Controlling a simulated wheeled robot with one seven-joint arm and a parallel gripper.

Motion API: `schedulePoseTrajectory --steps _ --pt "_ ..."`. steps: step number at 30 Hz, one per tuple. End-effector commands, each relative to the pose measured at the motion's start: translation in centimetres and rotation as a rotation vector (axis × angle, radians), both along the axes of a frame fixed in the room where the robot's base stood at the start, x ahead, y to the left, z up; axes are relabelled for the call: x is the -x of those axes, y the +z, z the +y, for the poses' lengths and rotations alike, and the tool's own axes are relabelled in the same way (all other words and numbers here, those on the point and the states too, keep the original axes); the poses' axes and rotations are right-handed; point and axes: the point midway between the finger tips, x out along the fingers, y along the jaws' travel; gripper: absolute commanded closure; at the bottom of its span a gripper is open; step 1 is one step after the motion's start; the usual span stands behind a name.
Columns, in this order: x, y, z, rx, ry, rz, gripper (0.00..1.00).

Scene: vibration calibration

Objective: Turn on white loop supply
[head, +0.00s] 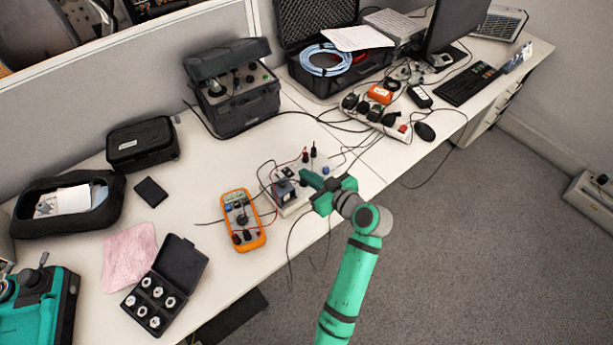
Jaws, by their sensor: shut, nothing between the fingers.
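A small white box that looks like the loop supply (324,159) sits near the front edge of the table, with red and black plugs and leads on top. My gripper (306,177) is shut and empty, over the front right part of the white box. It hides part of the box, and I cannot tell whether it touches it. The switch and its position are too small to make out. An orange multimeter (242,220) lies to the left of the box, with leads running to it.
A grey instrument case (234,104) and an open black case (316,82) with blue cable stand behind. A power strip (405,131) with plugs is to the right. An open box of weights (180,262) and a pink cloth (129,255) lie at the left. Loose cables cross the table.

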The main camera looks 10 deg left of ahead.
Motion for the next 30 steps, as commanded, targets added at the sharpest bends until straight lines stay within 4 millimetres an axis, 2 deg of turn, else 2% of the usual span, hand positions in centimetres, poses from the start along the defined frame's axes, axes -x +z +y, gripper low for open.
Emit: schedulePoseTrajectory --steps 13,15,21,30 --pt "-4.7 -3.0 6.1 0.001 0.002 0.002 1.0" --pt "-4.4 -4.3 5.6 0.0 -0.002 0.004 1.0" --pt "-4.2 -6.3 5.5 0.0 -0.001 0.001 1.0" --pt "-4.2 -6.8 5.3 0.0 -0.002 -0.001 1.0"
